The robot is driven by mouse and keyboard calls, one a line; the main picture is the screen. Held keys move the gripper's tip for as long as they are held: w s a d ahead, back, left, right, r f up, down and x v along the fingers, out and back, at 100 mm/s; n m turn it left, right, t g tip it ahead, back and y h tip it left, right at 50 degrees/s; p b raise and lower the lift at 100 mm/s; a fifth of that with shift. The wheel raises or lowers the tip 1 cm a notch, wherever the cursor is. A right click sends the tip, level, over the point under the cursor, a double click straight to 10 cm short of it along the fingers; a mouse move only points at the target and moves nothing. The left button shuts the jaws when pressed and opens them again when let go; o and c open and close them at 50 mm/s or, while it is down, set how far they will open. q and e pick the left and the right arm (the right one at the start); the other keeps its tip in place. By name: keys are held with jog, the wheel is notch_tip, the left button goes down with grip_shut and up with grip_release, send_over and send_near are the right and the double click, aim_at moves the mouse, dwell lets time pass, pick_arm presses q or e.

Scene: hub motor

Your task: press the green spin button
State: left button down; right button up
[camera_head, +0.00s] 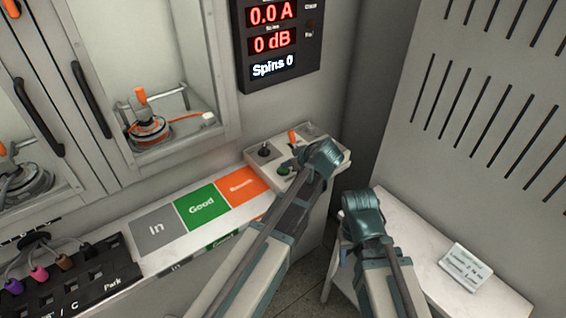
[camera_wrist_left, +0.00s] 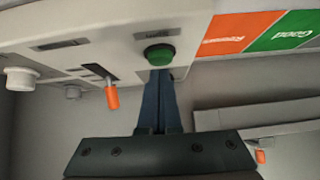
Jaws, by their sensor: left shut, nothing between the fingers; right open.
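The green spin button (camera_head: 284,168) is on the light control box (camera_head: 314,178) at the right end of the bench, partly beside my left wrist in the head view. In the left wrist view the green button (camera_wrist_left: 160,52) is a raised round cap. My left gripper (camera_wrist_left: 159,72) is shut and empty, its blue fingertips right at the button's edge in that picture; I cannot tell whether they touch it. In the head view my left gripper (camera_head: 308,165) is over the box. My right gripper (camera_head: 362,205) is open, to the right of the box; its fingertips are hard to make out.
A display (camera_head: 275,40) above reads Spins 0. A white side table (camera_head: 420,235) stands right.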

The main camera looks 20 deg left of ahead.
pick_arm(q)
jog(key=shift+f, duration=0.35)
jog(key=shift+f, duration=0.1)
